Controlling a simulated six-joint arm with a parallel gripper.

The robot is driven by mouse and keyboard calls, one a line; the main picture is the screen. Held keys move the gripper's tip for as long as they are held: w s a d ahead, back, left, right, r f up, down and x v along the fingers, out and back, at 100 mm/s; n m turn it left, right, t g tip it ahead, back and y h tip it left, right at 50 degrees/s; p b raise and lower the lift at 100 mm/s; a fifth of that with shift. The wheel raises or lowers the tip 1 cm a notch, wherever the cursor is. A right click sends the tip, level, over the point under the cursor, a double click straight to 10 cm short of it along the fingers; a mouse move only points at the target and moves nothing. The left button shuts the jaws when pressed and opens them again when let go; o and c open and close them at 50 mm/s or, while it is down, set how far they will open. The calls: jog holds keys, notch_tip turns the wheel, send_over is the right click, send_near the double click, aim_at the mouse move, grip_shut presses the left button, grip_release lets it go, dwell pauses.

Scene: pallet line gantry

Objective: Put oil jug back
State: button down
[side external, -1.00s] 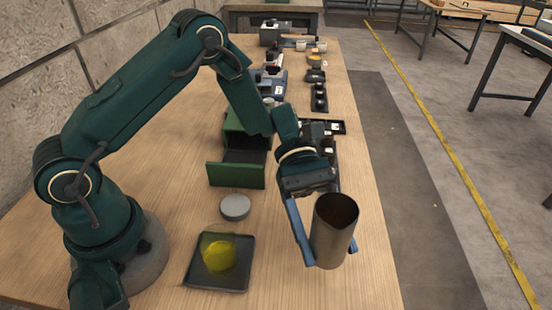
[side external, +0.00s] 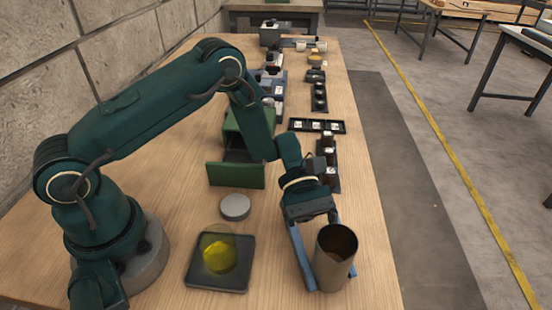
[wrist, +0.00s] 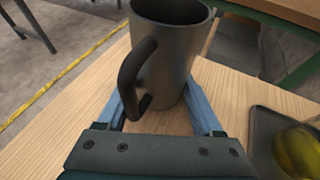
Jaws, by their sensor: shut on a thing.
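A grey-brown metal jug (side external: 334,265) with an open top is upright at the front right of the wooden table in the side view. In the wrist view the jug (wrist: 180,55) shows a dark handle facing my wrist. My gripper (side external: 325,276) is shut on the jug, with one blue finger on each side of its lower body; the fingers (wrist: 157,103) also show in the wrist view. The jug's base is low over the table; I cannot tell whether it touches.
A dark square tray (side external: 240,284) with a yellow rounded thing (side external: 219,256) lies left of the jug. Behind are a round grey disc (side external: 235,207), an open green box (side external: 236,175) and black racks (side external: 318,127). The table's right edge is close to the jug.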

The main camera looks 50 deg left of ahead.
jog(key=shift+c, duration=0.2)
grip_release()
jog(key=shift+f, duration=0.1)
